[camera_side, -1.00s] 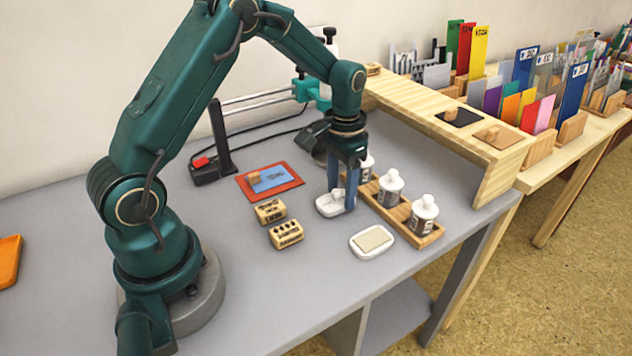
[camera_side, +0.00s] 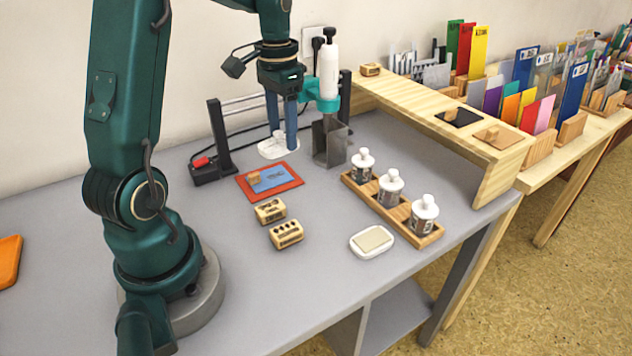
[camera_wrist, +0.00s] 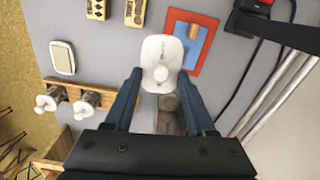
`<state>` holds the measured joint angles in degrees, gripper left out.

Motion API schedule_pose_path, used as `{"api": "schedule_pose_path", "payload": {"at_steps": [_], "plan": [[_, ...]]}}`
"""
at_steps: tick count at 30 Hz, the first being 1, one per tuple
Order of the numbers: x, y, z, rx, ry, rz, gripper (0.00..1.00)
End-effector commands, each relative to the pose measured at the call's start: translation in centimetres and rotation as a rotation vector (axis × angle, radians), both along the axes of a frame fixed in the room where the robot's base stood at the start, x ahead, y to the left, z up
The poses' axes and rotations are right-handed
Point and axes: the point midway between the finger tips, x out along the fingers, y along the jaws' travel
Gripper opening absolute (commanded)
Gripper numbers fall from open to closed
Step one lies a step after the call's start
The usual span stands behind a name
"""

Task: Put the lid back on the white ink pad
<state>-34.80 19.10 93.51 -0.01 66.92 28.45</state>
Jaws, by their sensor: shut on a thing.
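The white ink pad (camera_side: 372,243) lies uncovered on the grey table, its beige pad showing. It also shows at the upper left in the wrist view (camera_wrist: 62,58). My gripper (camera_side: 284,138) is shut on a white lid (camera_side: 270,151) by its raised knob. In the wrist view the lid (camera_wrist: 153,48) sits at the ends of the fingers of my gripper (camera_wrist: 158,80). The lid is at the back of the table, well away from the pad. I cannot tell exactly how high it is.
A steel bin (camera_side: 329,143) and a white cylinder (camera_side: 328,72) on a teal holder stand just right of my gripper. A red mat (camera_side: 287,186), wooden stamps (camera_side: 285,234) and a bottle rack (camera_side: 432,238) surround the middle.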

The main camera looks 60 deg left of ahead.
Motion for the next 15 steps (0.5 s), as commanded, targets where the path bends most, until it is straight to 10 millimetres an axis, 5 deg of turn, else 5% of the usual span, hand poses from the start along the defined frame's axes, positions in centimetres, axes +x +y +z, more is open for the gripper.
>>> {"api": "schedule_pose_path", "payload": {"at_steps": [8, 15], "plan": [[4.0, -4.4, -0.4, 0.003, -0.019, 0.137, 0.05], [7.0, -12.6, -1.5, -0.004, -0.018, 0.085, 0.05]]}}
